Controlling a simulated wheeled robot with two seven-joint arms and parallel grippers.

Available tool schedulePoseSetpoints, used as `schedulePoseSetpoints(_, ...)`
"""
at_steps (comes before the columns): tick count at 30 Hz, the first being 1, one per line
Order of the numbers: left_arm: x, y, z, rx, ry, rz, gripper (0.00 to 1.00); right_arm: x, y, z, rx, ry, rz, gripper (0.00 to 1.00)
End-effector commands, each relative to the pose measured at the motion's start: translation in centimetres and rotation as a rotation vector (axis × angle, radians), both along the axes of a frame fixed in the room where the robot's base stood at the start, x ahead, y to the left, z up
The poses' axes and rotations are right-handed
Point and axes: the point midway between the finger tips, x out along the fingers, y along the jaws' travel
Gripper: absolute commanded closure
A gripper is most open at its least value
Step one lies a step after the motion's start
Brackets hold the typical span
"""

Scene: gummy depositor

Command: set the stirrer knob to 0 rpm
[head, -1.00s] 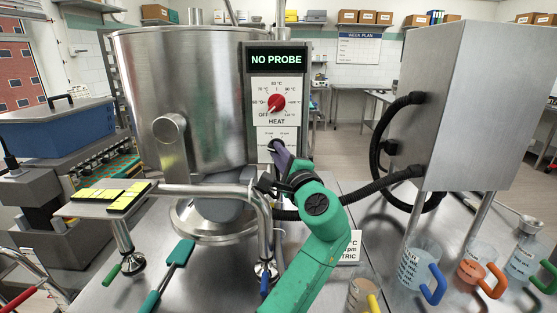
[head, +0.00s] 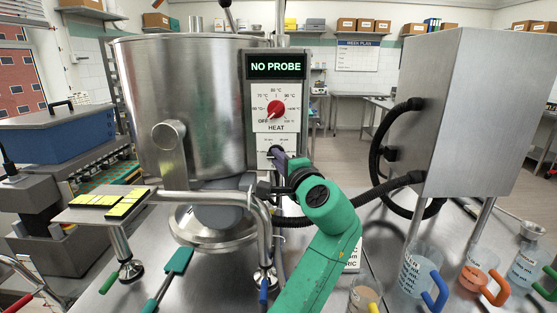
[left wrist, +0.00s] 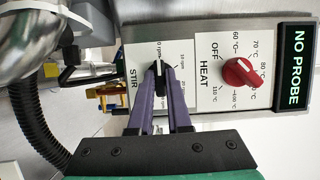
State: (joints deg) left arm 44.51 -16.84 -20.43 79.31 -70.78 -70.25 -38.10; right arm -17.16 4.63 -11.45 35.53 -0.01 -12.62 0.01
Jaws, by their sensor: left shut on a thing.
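The stirrer knob (left wrist: 159,78) is small and black with a white line, on the white STIR plate (left wrist: 136,66) of the control panel. In the left wrist view the panel appears turned on its side. The white line appears to point toward the 0 rpm mark. My left gripper (left wrist: 160,74) has its purple fingers shut on the knob, one on each side. In the head view my left gripper (head: 278,156) is at the STIR plate (head: 266,143), and its fingers and wrist hide the knob and part of the scale.
Above is the red HEAT knob (head: 275,108) and a display (head: 277,66) reading NO PROBE. A steel kettle (head: 185,105) stands left of the panel. A steel box (head: 470,110) with black hoses stands right. Jugs with coloured handles, including an orange-handled one (head: 475,278), sit front right.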

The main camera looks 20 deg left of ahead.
Motion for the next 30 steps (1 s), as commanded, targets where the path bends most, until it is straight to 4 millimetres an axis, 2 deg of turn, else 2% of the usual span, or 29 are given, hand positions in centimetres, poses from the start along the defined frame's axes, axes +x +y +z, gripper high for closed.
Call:
schedulePoseSetpoints(1, 0.0, 0.0, -0.4, -0.005, 0.006, 0.002, 1.0, 0.0, 0.0, 0.0, 0.0, 0.0, 0.0, 0.5)
schedulePoseSetpoints(2, 0.0, 0.0, -0.4, -0.005, 0.006, 0.002, 0.8, 0.0, 0.0, 0.0, 0.0, 0.0, 0.0, 0.5)
schedulePoseSetpoints(3, 0.0, 0.0, -0.3, -0.005, 0.006, 0.002, 0.65, 0.0, 0.0, 0.0, 0.0, 0.0, 0.0, 0.5)
schedulePoseSetpoints(4, 0.0, 0.0, -0.3, -0.004, 0.006, 0.002, 0.54, 0.0, 0.0, 0.0, 0.0, 0.0, 0.0, 0.5)
schedulePoseSetpoints(18, 0.0, 0.0, -0.1, 0.0, 0.001, 0.001, 0.54, 0.0, 0.0, 0.0, 0.001, 0.0, 0.0, 0.5)
schedulePoseSetpoints(21, 0.0, 0.1, -0.1, 0.045, 0.012, 0.001, 0.54, 0.0, 0.1, 0.0, 0.001, 0.0, 0.0, 0.5)
schedulePoseSetpoints(23, 0.0, 0.1, -0.2, 0.127, 0.034, 0.003, 0.54, 0.0, 0.1, 0.2, 0.001, 0.0, 0.0, 0.5)
schedulePoseSetpoints(26, 0.0, 0.2, -0.1, 0.377, 0.099, 0.003, 0.54, 0.0, 0.1, 1.2, 0.002, 0.0, 0.0, 0.5)
schedulePoseSetpoints(30, -0.1, 0.4, 0.6, 0.776, 0.202, 0.002, 0.54, -0.1, 0.2, 4.6, 0.002, 0.0, -0.001, 0.5)
